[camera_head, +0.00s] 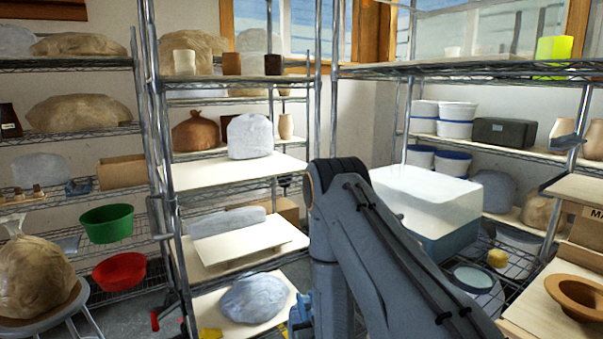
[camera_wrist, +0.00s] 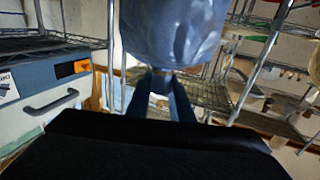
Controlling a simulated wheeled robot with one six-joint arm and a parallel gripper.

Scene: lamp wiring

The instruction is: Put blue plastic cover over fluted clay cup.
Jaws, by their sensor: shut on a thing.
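My gripper (camera_wrist: 162,84) shows in the wrist view with its two dark fingers shut on the blue plastic cover (camera_wrist: 174,32). The cover is pale blue, wrinkled and bulging, and fills the top middle of that view beyond the fingertips. In the head view, my arm hides the gripper. Small cups stand on the upper middle shelf there: a pale one (camera_head: 185,62), a brown one (camera_head: 232,64) and a dark one (camera_head: 273,65). I cannot tell which, if any, is the fluted clay cup.
Wire shelves hold wrapped lumps, including a plastic-covered one (camera_head: 250,137) and a low one (camera_head: 254,298). A green bowl (camera_head: 107,223) and a red bowl (camera_head: 119,271) are at left. A grey box with a handle (camera_wrist: 45,90) and shelf posts are close in the wrist view.

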